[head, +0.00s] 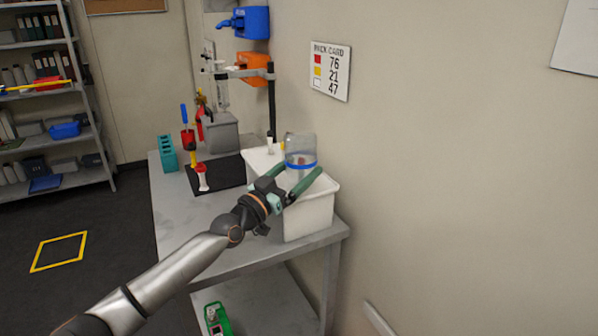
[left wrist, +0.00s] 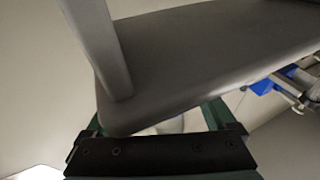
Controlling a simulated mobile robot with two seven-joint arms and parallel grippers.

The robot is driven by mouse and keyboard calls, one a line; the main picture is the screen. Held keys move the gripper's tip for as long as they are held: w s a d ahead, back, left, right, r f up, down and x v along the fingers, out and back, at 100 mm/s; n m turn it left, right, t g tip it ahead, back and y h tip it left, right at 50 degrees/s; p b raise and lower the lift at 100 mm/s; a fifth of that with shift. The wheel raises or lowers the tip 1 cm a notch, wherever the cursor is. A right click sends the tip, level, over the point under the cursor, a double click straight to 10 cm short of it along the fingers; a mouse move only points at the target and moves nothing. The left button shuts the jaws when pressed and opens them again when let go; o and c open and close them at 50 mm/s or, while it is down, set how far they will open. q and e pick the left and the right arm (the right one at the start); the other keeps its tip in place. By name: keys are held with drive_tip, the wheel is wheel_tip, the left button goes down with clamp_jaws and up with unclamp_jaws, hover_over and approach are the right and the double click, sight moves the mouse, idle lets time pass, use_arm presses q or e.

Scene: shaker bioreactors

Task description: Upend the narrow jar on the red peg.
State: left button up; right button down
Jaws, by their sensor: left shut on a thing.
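A clear jar (head: 300,143) with a blue band and something reddish inside stands roughly upright at the white bin. My left gripper (head: 295,178) is shut on it, one green finger on each side of its lower part. I cannot tell whether the jar touches the bin. My right gripper is out of view.
The white bin (head: 313,222) fills the table's right end against the wall. A grey box (head: 220,137), a stand with an orange clamp (head: 256,65) and a teal rack (head: 167,154) are farther back. Bare grey table (head: 190,210) lies in front of the mat.

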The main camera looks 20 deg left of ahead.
sight(296, 183)
use_arm(q)
drive_tip(key=o, duration=1.2)
wheel_tip(296, 183, down, 2)
drive_tip(key=shift+d+f, duration=0.15)
drive_tip(key=shift+f, duration=0.05)
drive_tip(key=shift+c, duration=0.2)
drive_tip(key=shift+o, duration=0.4)
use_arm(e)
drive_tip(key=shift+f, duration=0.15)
use_arm(q)
drive_tip(key=shift+s+f, duration=0.1)
drive_tip(key=shift+s, duration=0.05)
drive_tip(key=shift+s+a+f, duration=0.1)
drive_tip(key=shift+s+a, duration=0.1)
drive_tip(key=shift+s, duration=0.3)
drive_tip(key=r+p+v, duration=0.1)
drive_tip(key=r+v, duration=0.1)
drive_tip(key=v, duration=0.8)
drive_tip(key=shift+s+a, duration=0.3)
drive_tip(key=shift+s, duration=0.25)
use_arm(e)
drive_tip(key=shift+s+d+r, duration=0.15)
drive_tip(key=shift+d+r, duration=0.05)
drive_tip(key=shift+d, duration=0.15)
